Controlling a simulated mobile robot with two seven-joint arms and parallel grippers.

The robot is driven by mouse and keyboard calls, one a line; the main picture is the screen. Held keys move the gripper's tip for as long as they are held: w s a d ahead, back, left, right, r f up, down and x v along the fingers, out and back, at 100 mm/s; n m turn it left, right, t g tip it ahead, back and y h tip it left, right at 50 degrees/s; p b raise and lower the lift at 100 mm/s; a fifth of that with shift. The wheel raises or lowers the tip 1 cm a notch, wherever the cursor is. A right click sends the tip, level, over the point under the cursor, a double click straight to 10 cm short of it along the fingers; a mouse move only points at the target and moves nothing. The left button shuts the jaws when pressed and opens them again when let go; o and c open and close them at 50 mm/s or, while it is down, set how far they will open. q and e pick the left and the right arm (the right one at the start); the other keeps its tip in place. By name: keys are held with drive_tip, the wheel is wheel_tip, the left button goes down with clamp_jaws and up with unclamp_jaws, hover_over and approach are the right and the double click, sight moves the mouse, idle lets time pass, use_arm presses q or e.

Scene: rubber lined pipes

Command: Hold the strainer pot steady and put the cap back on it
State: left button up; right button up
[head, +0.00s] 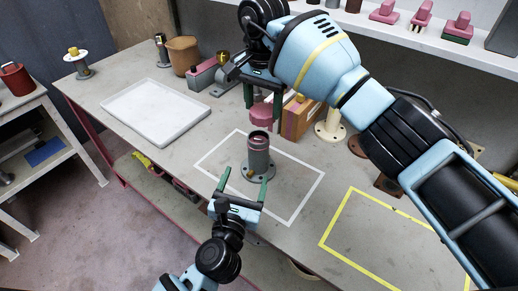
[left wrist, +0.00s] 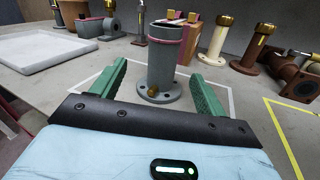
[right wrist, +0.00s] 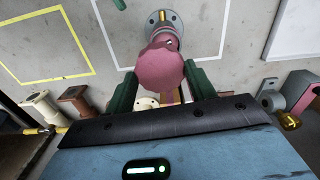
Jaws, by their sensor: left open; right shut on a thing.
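The strainer pot (head: 259,152) is a grey upright cylinder with an open top, a pinkish band near its rim and a round bolted flange. It stands inside the white outline. My open left gripper (head: 243,182) is low in front of it; in the left wrist view the pot (left wrist: 163,52) shows between and beyond the green fingers, with gaps on both sides. My right gripper (head: 264,98) is shut on the pink cap (right wrist: 160,74), held above and behind the pot. In the right wrist view the cap hides much of the pot (right wrist: 163,22).
A white tray (head: 155,111) lies left of the outline, with a brown bucket (head: 183,55) behind it. A yellow outline (head: 343,217) lies to the right, and brown pipe pieces (head: 388,185) stand near it. Pink-and-tan blocks (head: 296,118) stand behind the pot.

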sight(260, 142)
use_arm(q)
drive_tip(key=shift+w+d+r+n, duration=0.35)
drive_tip(key=shift+w+d+n, duration=0.2)
drive_tip(key=shift+w+n, duration=0.25)
use_arm(e)
drive_tip(key=shift+w+a+r, duration=0.15)
drive_tip(key=shift+w+a, duration=0.15)
drive_tip(key=shift+a, duration=0.25)
use_arm(q)
drive_tip(key=shift+s, duration=0.15)
use_arm(e)
drive_tip(key=shift+s, duration=0.1)
use_arm(q)
drive_tip(key=x, duration=1.2)
drive_tip(key=shift+f, duration=0.15)
drive_tip(key=c, duration=1.4)
drive_tip(key=shift+c, duration=0.2)
use_arm(e)
drive_tip(key=shift+f, duration=2.5)
drive_tip(key=shift+f, duration=0.1)
drive_tip(key=shift+f, duration=0.8)
